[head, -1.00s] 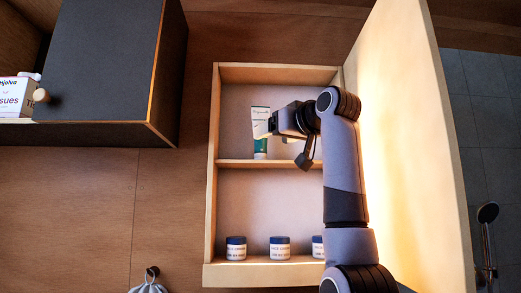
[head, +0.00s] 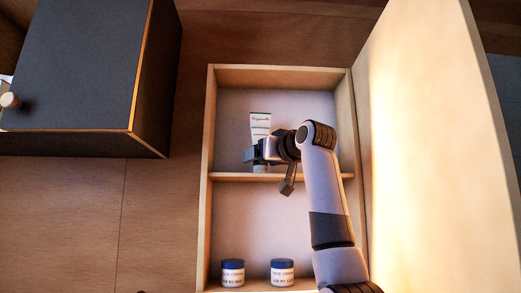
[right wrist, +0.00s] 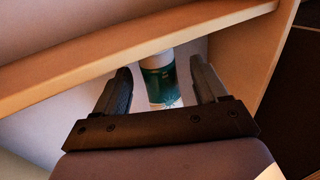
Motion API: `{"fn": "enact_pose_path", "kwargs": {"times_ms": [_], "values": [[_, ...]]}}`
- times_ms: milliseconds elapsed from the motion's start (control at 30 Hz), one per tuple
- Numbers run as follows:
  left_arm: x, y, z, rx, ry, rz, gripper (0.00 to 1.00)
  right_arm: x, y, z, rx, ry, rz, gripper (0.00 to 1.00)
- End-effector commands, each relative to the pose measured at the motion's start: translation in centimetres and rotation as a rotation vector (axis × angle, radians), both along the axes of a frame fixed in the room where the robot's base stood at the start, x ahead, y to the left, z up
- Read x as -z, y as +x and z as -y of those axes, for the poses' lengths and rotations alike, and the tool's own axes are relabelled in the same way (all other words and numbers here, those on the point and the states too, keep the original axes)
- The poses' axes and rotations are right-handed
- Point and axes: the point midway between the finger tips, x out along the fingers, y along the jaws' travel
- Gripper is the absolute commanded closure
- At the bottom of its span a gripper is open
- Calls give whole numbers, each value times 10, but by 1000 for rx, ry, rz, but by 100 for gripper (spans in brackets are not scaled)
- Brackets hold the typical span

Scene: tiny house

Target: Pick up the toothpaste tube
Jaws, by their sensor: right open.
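The toothpaste tube (head: 260,127) stands upright on the middle shelf of the open wall cabinet. Its pale upper part with printed text shows above my right gripper (head: 252,154), which covers most of its lower part. In the right wrist view the tube's green part and pale cap (right wrist: 158,80) show between the two fingers of my right gripper (right wrist: 160,70). The fingers are open, one on each side of the tube, with visible gaps.
The cabinet's middle shelf (head: 228,177) lies just below the gripper. Two blue-lidded jars (head: 233,273) (head: 283,272) stand in the lower compartment. The open cabinet door (head: 420,150) rises right of my arm. A dark cupboard (head: 75,75) hangs at the left.

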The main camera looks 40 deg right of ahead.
Motion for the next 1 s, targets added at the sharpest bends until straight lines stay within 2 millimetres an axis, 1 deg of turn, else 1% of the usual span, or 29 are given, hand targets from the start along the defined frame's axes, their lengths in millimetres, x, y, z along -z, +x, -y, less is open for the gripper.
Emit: {"fn": "enact_pose_path", "kwargs": {"times_ms": [33, 133, 367, 467, 500, 533, 567, 867, 1000], "values": [[-6, 0, 0, 0, 0, 0, 46, -3, 6, 1, -1, 1, -3, 28], [-8, 0, 0, -1, 1, 0, 46, -1, 13, 3, 0, 0, -1, 28], [-7, 0, -1, 0, 2, -1, 46, 0, 14, 3, 0, 0, 1, 28], [-7, 0, -1, 0, 2, -1, 46, 0, 14, 3, 0, 0, 1, 57], [-7, 0, -1, 0, 2, -1, 46, 0, 14, 3, 0, 0, 1, 70], [-7, 0, -1, 0, 2, -1, 46, 0, 14, 3, 0, 0, 1, 80], [-7, 0, -1, 0, 2, -1, 46, 0, 14, 3, 0, 0, 1, 87], [-7, 0, -1, 0, 2, -1, 46, -1, 13, 3, -1, -1, 3, 88], [-6, 0, -1, 0, 2, -1, 46, -5, 12, 2, -1, 0, 3, 88]]}}
